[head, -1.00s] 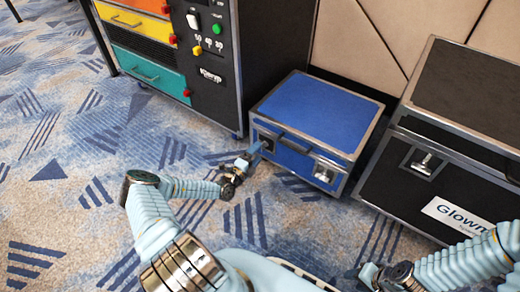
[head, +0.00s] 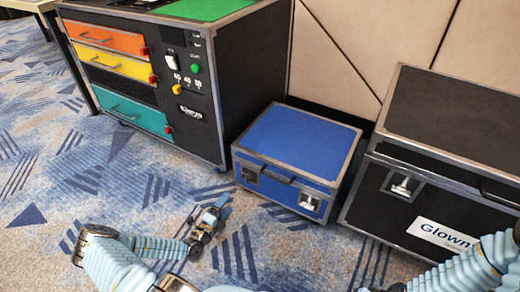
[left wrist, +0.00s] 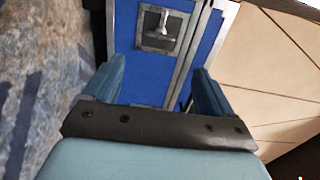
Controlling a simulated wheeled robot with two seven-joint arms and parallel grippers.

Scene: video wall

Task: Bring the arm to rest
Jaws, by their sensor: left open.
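My left gripper (head: 220,204) is open and empty, low over the carpet in the head view, with its fingers pointing toward the blue case (head: 300,140). A strip of carpet shows between the fingers and the case. In the left wrist view, the two blue fingers (left wrist: 157,88) stand wide apart with nothing between them. The blue case (left wrist: 196,47) and its metal latch (left wrist: 163,28) show beyond them.
A black cabinet (head: 245,68) with orange, yellow and teal drawers stands behind left. A large black case (head: 455,110) with a white label stands to the right. A beige panelled wall (head: 350,45) is behind. The patterned carpet (head: 90,180) at left is open.

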